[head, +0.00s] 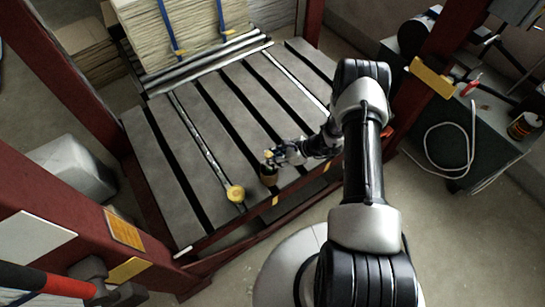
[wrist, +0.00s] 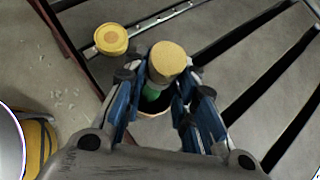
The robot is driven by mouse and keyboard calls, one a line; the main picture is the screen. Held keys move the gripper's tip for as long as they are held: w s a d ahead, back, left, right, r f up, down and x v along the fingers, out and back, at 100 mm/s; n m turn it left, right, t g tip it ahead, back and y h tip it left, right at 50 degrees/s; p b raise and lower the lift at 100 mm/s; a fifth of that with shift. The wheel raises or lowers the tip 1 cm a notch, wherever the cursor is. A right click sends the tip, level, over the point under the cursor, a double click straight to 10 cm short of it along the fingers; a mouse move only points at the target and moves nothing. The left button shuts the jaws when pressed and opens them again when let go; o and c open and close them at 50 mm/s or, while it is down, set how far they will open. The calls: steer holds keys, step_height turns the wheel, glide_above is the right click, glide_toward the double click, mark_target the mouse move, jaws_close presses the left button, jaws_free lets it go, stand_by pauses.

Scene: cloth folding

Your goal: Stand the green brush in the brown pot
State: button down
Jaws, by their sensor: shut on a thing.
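The green brush shows in the wrist view as a round tan end (wrist: 170,60) with a green part (wrist: 152,92) below it. My gripper (wrist: 160,95) is shut on the brush, its blue fingers on either side. The brown pot (head: 269,179) stands near the front edge of the slatted table in the head view, directly under my gripper (head: 270,160). In the wrist view the pot's pale opening (wrist: 150,109) shows below the green part. The brush's lower end points into or over the opening; I cannot tell how deep it is.
A yellow round-topped object (head: 235,193) stands left of the pot, near the table's front edge. The grey slatted table (head: 225,95) is otherwise clear in front of a strapped stack (head: 185,30). Red posts (head: 65,75) frame the table.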

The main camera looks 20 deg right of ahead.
steer(key=c, duration=1.2)
jaws_free()
steer(key=v, duration=1.2)
